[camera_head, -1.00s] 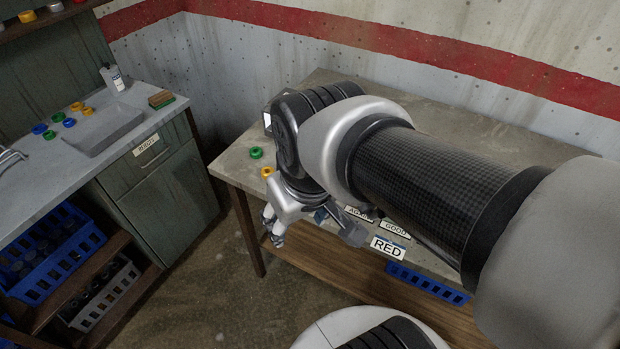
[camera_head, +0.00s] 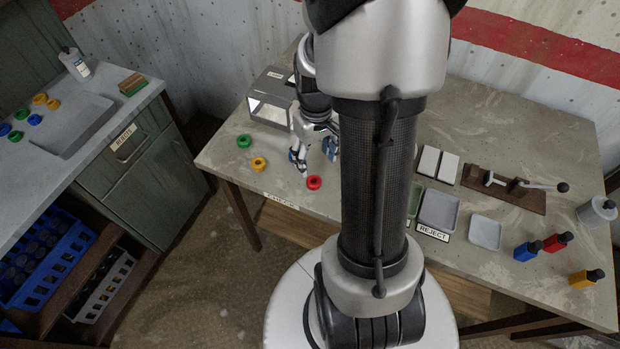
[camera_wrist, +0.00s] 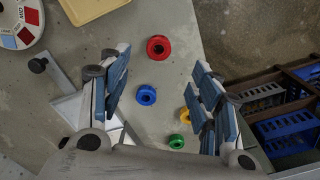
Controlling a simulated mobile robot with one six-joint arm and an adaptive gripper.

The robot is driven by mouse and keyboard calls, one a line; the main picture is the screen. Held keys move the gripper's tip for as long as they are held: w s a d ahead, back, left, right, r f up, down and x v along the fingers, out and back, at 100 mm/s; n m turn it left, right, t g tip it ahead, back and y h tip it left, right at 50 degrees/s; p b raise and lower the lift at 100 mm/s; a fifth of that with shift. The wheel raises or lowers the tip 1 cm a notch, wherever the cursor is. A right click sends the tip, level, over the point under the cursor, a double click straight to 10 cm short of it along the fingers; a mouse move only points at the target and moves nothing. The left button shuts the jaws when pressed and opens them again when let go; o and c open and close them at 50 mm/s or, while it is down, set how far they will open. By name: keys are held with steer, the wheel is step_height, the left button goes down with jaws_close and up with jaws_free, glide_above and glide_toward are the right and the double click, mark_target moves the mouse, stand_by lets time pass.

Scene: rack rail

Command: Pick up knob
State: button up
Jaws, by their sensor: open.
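Several ring-shaped knobs lie on the grey table. In the head view I see a green knob (camera_head: 243,141), a yellow knob (camera_head: 259,164) and a red knob (camera_head: 314,182) near the front left. The wrist view shows the red knob (camera_wrist: 158,47), a blue knob (camera_wrist: 146,95), the yellow knob (camera_wrist: 185,116) and the green knob (camera_wrist: 176,141). My gripper (camera_head: 314,158) is open and empty above the table, just behind the red knob. In the wrist view the red and blue knobs show between my gripper's fingers (camera_wrist: 160,72).
A grey box (camera_head: 272,104) stands behind the green knob. Right of my arm are white plates (camera_head: 437,164), a lever fixture (camera_head: 505,188), a REJECT tray (camera_head: 438,209) and several small bottles (camera_head: 556,242). The sink counter (camera_head: 118,105) is at left.

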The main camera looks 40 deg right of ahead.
mark_target(314, 180)
steer(key=f+b, duration=0.2)
steer(key=f, duration=0.3)
steer(key=f+b, duration=0.2)
steer(key=f, duration=0.3)
steer(key=shift+w+d+f, duration=0.1)
steer(key=shift+w+f, duration=0.1)
steer(key=shift+f, duration=0.2)
steer(key=shift+r, duration=0.1)
steer(key=shift+c, duration=0.2)
steer(key=c, duration=1.1)
steer(key=shift+r, duration=0.1)
steer(key=shift+c, duration=0.2)
step_height(314, 180, up, 20)
steer(key=p, duration=0.7)
